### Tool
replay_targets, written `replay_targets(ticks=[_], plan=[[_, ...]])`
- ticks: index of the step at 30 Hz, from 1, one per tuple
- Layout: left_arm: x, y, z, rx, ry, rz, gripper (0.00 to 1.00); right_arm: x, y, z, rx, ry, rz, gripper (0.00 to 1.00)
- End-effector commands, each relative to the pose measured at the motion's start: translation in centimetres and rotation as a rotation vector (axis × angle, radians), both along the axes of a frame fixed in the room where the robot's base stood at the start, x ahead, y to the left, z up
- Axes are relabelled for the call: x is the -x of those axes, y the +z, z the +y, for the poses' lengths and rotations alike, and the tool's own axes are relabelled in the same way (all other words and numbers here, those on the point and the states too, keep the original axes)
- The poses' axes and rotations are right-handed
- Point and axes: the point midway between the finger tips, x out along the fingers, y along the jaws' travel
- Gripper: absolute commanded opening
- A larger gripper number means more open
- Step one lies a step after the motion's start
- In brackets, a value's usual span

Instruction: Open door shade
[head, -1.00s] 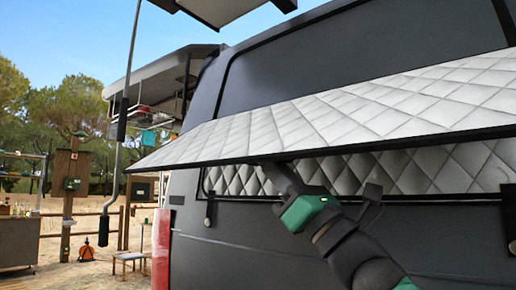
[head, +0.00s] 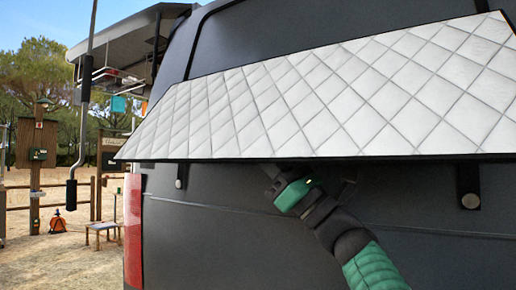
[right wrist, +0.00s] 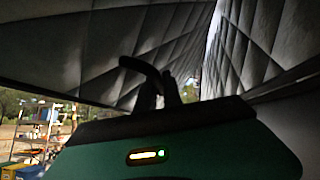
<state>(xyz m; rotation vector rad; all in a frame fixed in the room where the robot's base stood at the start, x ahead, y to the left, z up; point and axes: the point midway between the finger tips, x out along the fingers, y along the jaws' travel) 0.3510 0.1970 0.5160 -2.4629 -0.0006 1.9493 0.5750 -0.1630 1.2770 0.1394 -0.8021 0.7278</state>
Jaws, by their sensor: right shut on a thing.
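The door shade (head: 330,95) is a white quilted panel with a dark edge, tilted out from the dark van door (head: 290,35). Its lower edge stands away from the door. My right gripper (head: 272,172) reaches up under that edge from the lower right, its fingertips mostly hidden by the panel. In the right wrist view the gripper (right wrist: 160,92) is shut at a dark curved piece (right wrist: 140,66) under the shade; how this piece joins the shade is too dark to tell. Quilted surfaces (right wrist: 255,45) rise on both sides there. My left gripper is out of view.
Dark straps with round studs hang at the left (head: 180,176) and right (head: 469,188) below the shade. A red tail light (head: 133,230) is at the van's corner. A hanging crank rod (head: 80,130) stands at the left. Open sandy ground lies beyond.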

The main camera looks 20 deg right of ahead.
Motion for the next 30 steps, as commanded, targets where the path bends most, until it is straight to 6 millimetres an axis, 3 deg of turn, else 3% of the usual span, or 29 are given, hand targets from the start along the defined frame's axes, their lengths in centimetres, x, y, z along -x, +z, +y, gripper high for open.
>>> replay_targets(ticks=[1,2,4,20,25,30], plan=[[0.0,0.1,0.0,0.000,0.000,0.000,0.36,0.1,0.3,-0.2,-0.007,-0.003,-0.001,0.00],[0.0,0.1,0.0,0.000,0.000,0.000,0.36,0.1,0.3,-0.2,-0.007,-0.003,-0.001,0.13],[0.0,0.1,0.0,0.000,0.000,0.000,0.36,0.1,0.4,-0.1,-0.005,-0.003,-0.003,0.20],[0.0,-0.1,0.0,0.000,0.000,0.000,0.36,0.3,0.1,0.0,0.000,0.001,-0.004,0.20],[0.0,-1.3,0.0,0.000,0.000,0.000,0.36,1.3,-1.8,-1.2,-0.002,-0.002,-0.003,0.20],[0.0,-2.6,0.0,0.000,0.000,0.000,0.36,3.4,-5.1,-3.9,-0.003,-0.004,-0.001,0.20]])
